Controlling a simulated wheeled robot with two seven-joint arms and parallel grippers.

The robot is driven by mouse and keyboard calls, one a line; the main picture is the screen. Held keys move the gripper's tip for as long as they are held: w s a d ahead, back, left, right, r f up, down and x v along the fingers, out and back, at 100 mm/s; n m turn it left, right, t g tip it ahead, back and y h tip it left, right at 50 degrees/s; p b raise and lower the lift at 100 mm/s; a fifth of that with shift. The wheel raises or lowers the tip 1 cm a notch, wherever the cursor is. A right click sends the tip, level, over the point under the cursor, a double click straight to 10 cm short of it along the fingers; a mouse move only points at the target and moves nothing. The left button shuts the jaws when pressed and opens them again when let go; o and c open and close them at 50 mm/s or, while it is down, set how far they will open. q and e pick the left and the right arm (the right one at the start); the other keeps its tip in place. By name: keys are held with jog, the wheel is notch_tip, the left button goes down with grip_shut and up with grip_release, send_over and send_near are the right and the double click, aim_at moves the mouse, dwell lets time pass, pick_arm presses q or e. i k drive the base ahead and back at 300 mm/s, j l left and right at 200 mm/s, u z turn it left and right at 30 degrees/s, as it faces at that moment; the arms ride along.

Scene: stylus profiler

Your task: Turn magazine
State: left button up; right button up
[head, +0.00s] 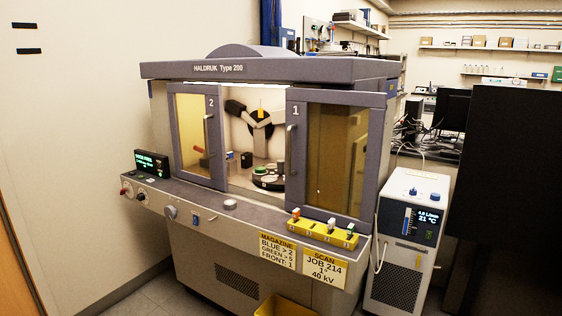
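The magazine (269,183) looks like a dark round turntable with several light discs or slots, low inside the Haldruk Type 200 cabinet (205,70). It shows through the gap between door 2 (215,148) and door 1 (292,190); door 1 hides its right part. A small dark block with a blue part (246,159) stands at its left. A yellow label (277,251) on the front reads "MAGAZINE, BLUE > 2, GREEN > 5, FRONT: 1". Neither gripper is in view.
The front ledge (196,205) carries a small display (151,161), knobs and a round light button (230,204). A white chiller unit (405,236) stands close at the right. A yellow bin (283,306) is on the floor in front. A black panel (515,150) blocks the far right.

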aim_at(274, 177)
jog(key=i+j+z, duration=0.5)
jog(key=j, duration=0.15)
jog(key=j+z, duration=0.25)
jog(key=i+j, duration=0.05)
jog(key=j, duration=0.05)
